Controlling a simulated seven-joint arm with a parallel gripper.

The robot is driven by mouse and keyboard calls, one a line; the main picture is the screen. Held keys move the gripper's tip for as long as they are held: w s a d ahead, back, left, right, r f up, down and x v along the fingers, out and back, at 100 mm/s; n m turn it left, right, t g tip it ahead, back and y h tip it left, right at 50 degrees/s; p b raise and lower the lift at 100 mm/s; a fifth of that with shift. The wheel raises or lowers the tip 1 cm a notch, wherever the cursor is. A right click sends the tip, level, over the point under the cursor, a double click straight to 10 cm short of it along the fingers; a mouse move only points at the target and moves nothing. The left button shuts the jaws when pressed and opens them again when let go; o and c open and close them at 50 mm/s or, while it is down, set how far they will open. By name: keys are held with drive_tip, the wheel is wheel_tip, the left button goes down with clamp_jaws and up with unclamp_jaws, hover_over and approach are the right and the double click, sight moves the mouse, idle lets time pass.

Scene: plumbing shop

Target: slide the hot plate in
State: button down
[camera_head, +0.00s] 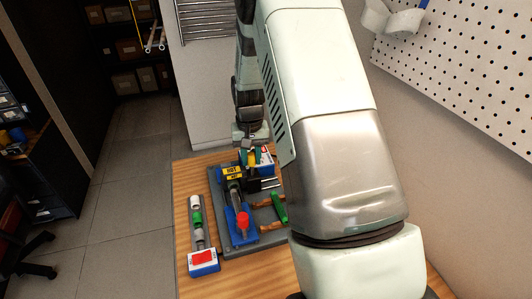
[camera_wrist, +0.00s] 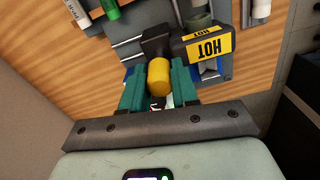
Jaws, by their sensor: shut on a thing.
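The hot plate (camera_head: 232,172) is a black piece with yellow HOT labels, above the grey board in the head view. In the wrist view, its black body with HOT labels (camera_wrist: 207,47) lies beyond my fingers, with a yellow knob (camera_wrist: 158,76) nearest me. My gripper (camera_wrist: 158,88) has teal fingers on both sides of the yellow knob and is shut on it. In the head view my gripper (camera_head: 251,155) is small and partly hidden. A blue fixture (camera_head: 243,238) with a red knob (camera_head: 242,221) is just in front of the hot plate. Whether the plate touches the fixture is unclear.
The grey board (camera_head: 223,212) lies on a wooden bench (camera_head: 183,180). A green-handled part (camera_head: 279,207) is at the right of the fixture. My arm hides the bench's right side.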

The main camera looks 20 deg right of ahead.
drive_tip(key=shift+a, duration=0.6)
drive_tip(key=c, duration=0.8)
unclamp_jaws()
drive_tip(key=shift+c, duration=0.2)
drive_tip(key=shift+d, duration=0.1)
drive_tip(key=shift+r, duration=0.3)
wheel_tip(320, 180, up, 10)
drive_tip(key=shift+r, duration=0.15)
